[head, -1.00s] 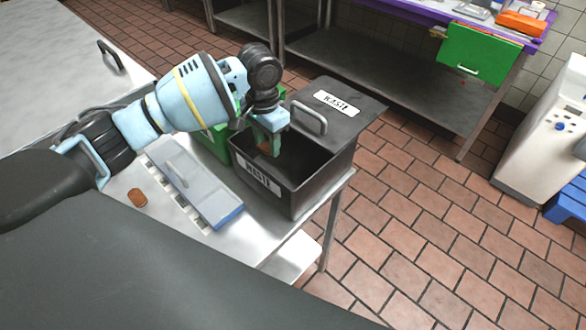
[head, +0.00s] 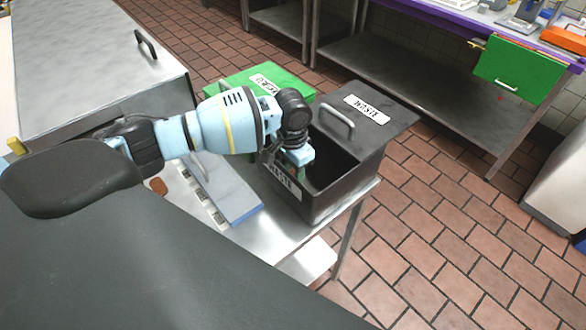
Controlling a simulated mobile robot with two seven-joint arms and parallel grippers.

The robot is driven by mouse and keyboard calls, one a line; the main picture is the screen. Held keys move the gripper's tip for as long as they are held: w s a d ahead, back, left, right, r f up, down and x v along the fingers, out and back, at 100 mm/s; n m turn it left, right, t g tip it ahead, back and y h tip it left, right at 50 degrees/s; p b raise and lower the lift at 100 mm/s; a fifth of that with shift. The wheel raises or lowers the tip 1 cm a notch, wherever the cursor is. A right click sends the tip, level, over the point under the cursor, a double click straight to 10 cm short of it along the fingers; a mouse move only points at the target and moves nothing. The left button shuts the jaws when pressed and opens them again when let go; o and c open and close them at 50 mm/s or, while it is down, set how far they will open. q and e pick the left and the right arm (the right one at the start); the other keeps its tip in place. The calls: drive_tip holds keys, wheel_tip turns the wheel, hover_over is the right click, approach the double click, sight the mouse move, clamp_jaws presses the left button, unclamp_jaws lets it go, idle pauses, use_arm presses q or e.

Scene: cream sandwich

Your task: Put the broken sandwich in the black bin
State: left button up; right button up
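The black bin (head: 345,190) with a "WASTE" label stands at the right end of the metal table, its hinged lid (head: 385,112) swung open to the back right. My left gripper (head: 299,172) points down at the bin's opening, at its left side. Its fingertips are small and dark there, so I cannot tell whether they are open or hold anything. A small brown piece (head: 158,186), perhaps a sandwich or part of one, lies on the table left of the grey-blue tray. My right gripper is not in view.
A green bin (head: 255,82) with a labelled lid stands behind my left arm. A grey-blue lidded tray (head: 232,197) lies in front of the black bin. The metal table (head: 275,234) has bare room at its front edge. Tiled floor lies to the right.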

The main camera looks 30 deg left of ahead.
use_arm(q)
drive_tip(key=shift+f, duration=0.2)
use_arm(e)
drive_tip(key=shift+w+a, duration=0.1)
use_arm(q)
drive_tip(key=o, duration=1)
drive_tip(key=shift+c, duration=0.2)
drive_tip(key=shift+r, duration=0.15)
wheel_tip(320, 180, up, 12)
drive_tip(key=p, duration=0.1)
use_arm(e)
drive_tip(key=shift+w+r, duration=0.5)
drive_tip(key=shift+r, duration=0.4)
